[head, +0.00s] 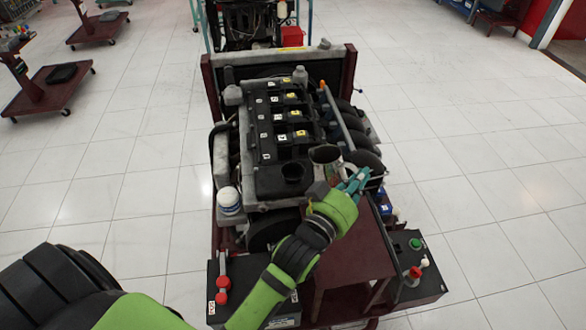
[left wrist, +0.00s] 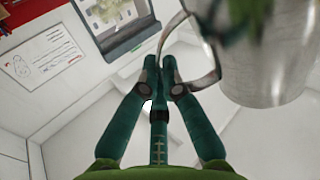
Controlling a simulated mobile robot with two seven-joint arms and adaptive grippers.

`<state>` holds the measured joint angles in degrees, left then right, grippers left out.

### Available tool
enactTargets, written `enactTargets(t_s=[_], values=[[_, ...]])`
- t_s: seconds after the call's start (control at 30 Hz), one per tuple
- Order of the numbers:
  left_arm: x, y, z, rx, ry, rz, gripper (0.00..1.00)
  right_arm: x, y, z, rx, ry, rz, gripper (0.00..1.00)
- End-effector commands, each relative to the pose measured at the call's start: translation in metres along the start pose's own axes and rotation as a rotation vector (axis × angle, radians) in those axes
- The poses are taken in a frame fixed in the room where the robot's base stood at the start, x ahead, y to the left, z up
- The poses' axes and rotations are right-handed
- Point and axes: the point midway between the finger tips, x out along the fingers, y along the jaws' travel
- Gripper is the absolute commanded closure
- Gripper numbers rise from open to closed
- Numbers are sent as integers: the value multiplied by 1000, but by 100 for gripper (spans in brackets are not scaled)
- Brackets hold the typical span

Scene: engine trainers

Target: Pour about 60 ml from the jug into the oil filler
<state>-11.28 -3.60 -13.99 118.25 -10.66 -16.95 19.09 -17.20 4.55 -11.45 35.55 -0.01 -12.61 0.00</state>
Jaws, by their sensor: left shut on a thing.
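The metal jug (head: 332,170) is at the near right of the engine in the head view, its open mouth facing up towards the camera. In the left wrist view the jug (left wrist: 262,70) fills the upper right. My left gripper (head: 356,180) is to the right of the jug, with teal fingers shut on its handle. The fingers (left wrist: 163,75) close around the thin handle loop in the wrist view. The oil filler (head: 293,172) looks like a dark round opening at the engine's near end, left of the jug and apart from it. The liquid level cannot be made out. My right gripper is out of view.
The engine (head: 285,125) stands on a dark red trainer frame. A white round container (head: 228,200) sits at its near left corner. A control box (head: 415,262) with coloured buttons is at right. Red trolleys (head: 45,90) stand far left.

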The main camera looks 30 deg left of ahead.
Motion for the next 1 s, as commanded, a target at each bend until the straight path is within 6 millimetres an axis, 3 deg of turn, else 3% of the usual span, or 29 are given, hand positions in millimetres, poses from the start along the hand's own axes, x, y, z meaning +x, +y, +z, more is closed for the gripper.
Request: enactTargets(t_s=[0.2,0.4,0.87,1.0], values=[[0,8,28,169,-2,3,100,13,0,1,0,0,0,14],[0,11,39,264,-1,5,100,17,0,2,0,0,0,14],[-1,12,41,291,-2,5,100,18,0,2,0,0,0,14],[-10,6,40,286,-2,-8,100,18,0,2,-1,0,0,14]])
